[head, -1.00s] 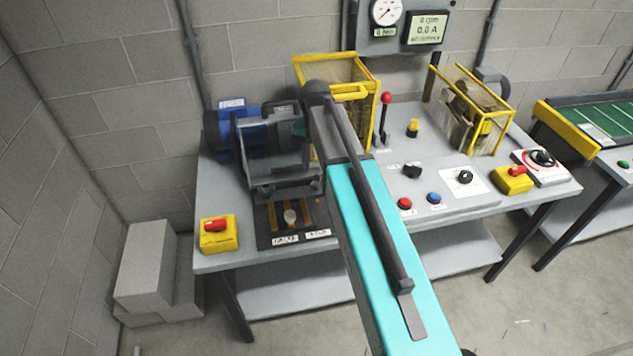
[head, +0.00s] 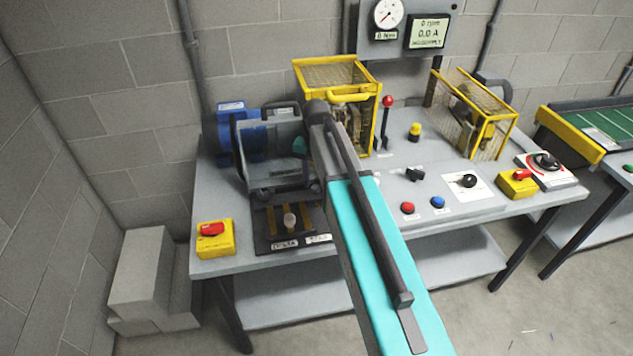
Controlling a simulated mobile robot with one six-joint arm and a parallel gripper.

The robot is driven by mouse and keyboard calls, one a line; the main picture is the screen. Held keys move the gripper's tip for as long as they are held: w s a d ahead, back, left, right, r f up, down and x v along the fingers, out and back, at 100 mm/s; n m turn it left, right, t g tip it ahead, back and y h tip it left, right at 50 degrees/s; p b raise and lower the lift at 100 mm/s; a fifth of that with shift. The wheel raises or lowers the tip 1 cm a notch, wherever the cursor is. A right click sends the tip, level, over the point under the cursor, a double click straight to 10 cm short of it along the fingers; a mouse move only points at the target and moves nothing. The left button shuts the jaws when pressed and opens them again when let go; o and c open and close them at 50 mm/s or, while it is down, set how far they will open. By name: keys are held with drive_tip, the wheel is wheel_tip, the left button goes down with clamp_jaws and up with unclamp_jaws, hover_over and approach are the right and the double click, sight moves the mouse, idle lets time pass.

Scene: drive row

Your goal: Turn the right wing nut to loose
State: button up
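A clear-sided grey cover (head: 273,130) with a dark handle stands at the left end of the bench, in front of a blue motor (head: 236,128). Two small grey knob-like pieces sit at its front lower edge, one at the left (head: 262,193) and one at the right (head: 315,187). They may be the wing nuts, but they are too small to tell, and so is their setting. My teal arm reaches up from the bottom of the picture, and its far joint is beside the cover's right side. My gripper is hidden behind the arm and cover.
A dark plate (head: 264,232) with a pale knob and labels lies in front of the cover. A yellow box with a red switch (head: 211,229) is at the bench's left corner. A yellow mesh guard (head: 310,75) and a red-topped lever (head: 387,102) stand right of the cover.

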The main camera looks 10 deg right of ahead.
clamp_jaws()
drive_tip(key=shift+n, duration=0.3)
drive_tip(key=n, duration=0.4)
drive_tip(key=shift+n+p, duration=0.3)
drive_tip(key=shift+n, duration=0.1)
drive_tip(key=n, duration=1.2)
drive_tip(key=shift+p, duration=0.35)
drive_tip(key=n, duration=0.6)
drive_tip(key=shift+a, duration=0.1)
drive_tip(key=shift+n, duration=0.4)
